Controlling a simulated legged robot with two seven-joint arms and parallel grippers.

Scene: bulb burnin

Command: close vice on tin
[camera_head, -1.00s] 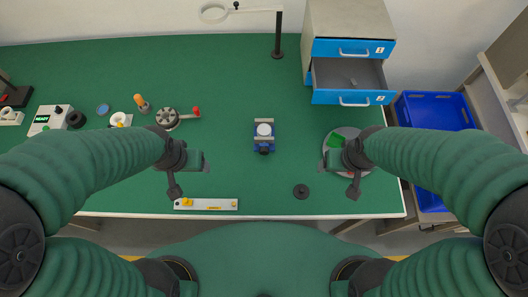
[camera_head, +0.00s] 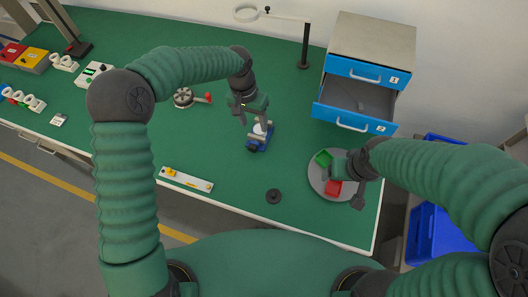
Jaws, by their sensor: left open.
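The small blue vice (camera_head: 254,145) stands on the green bench near the middle. The tin (camera_head: 260,128) shows as a pale round top at the vice's jaws, partly hidden by my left gripper. My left gripper (camera_head: 248,118) is open and points down just behind and left of the vice's top. I cannot tell whether its fingers touch the vice or the tin. My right gripper (camera_head: 343,187) appears open, with its fingers apart, above the round grey tray at the right.
The grey round tray (camera_head: 316,183) holds green and red pieces. A drawer cabinet (camera_head: 372,45) with its lower drawer open stands behind. A black disc (camera_head: 273,196) and a white bar (camera_head: 187,180) lie in front. A magnifier stand (camera_head: 305,45) is at the back.

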